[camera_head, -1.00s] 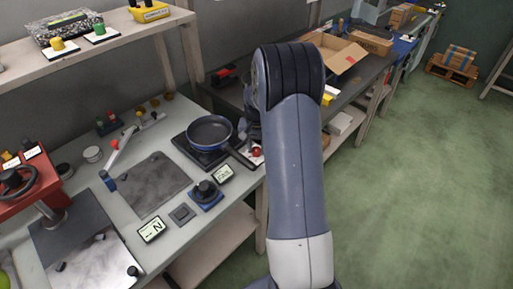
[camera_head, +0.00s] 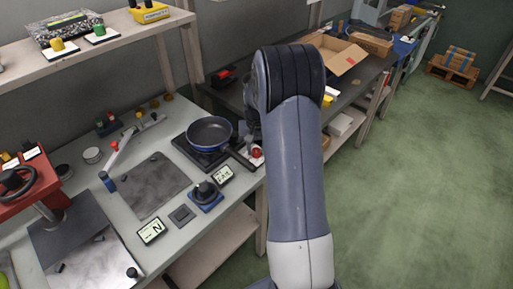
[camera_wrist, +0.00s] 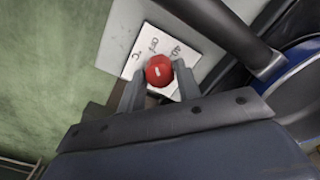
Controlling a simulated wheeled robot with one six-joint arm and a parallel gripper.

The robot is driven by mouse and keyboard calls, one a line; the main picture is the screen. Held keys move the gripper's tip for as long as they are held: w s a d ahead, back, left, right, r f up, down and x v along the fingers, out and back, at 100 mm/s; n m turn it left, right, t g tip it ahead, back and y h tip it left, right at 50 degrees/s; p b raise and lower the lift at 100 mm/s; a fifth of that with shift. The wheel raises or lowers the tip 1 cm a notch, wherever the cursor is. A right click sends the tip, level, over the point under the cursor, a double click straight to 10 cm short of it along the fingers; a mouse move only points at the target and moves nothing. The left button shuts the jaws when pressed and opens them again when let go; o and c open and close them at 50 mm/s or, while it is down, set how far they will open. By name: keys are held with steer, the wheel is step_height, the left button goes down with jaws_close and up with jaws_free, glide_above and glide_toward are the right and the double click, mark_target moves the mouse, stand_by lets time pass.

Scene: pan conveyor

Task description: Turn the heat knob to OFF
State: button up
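The red heat knob (camera_wrist: 158,71), with a short white mark on its top, stands on a white label plate (camera_wrist: 130,47) with handwritten-looking marks that I cannot read surely. In the head view the knob (camera_head: 257,153) shows at the table's right edge, by the pan's handle. My gripper (camera_wrist: 158,78) is over the plate with one finger on each side of the knob. The fingers are apart and close to the knob's sides; firm contact does not show. In the head view my arm hides most of the gripper.
A blue-rimmed black pan (camera_head: 209,133) sits on a dark hotplate (camera_head: 194,150). Its handle (camera_wrist: 222,30) runs close beside the knob. Open floor lies to the right.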

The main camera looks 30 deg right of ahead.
mark_target(257, 149)
steer(key=o, duration=0.4)
steer(key=shift+c, duration=0.2)
step_height(257, 149, up, 11)
stand_by(0.3)
steer(key=shift+f, duration=0.2)
step_height(257, 149, down, 11)
steer(key=shift+r, duration=0.15)
stand_by(0.6)
